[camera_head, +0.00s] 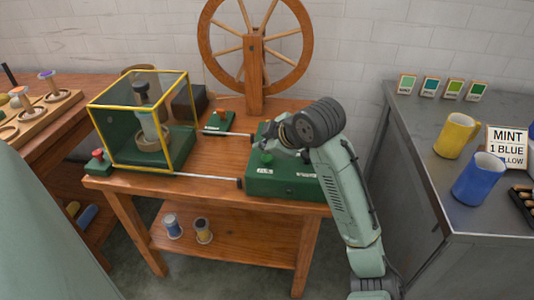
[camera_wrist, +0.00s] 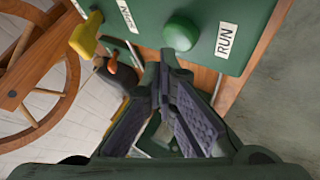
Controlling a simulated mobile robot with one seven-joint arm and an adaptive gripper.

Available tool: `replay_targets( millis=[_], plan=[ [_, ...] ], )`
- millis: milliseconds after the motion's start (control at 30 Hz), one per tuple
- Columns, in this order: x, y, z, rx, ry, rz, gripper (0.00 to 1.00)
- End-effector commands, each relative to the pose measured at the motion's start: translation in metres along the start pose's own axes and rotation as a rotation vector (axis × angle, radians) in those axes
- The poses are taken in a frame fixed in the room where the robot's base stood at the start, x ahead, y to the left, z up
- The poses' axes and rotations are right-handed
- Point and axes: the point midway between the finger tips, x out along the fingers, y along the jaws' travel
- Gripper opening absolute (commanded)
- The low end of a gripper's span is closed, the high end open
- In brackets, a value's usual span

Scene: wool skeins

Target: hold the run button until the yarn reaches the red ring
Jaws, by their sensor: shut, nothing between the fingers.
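The green domed button (camera_wrist: 182,32) sits on the green control box (camera_head: 290,184), beside a RUN label (camera_wrist: 227,40). The button also shows in the head view (camera_head: 266,157). My gripper (camera_wrist: 167,62) is shut and empty, its fingertips close to the button's edge; I cannot tell whether they touch it. In the head view my gripper (camera_head: 278,145) hangs over the box, partly hidden by my wrist. A pale bobbin (camera_head: 154,130) stands upright on a winder inside a yellow-framed clear guard (camera_head: 131,168). The red ring and the yarn's level cannot be made out.
A red knob (camera_head: 98,155) sits on a small green block left of the guard. Thin rods run across the tabletop. A grey bench (camera_head: 425,150) with yellow (camera_head: 456,136) and blue (camera_head: 478,181) jugs is at right.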

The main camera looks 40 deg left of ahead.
Motion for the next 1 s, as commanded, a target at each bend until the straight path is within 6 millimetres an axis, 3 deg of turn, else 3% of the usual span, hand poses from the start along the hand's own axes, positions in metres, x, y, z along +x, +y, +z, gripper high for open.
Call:
replay_targets(
  millis=[367, 1000],
  plan=[
    [-0.002, 0.002, -0.002, 0.0, 0.0, 0.001, 0.0],
    [-0.037, 0.027, -0.027, 0.001, 0.001, 0.0, 0.0]
  ],
)
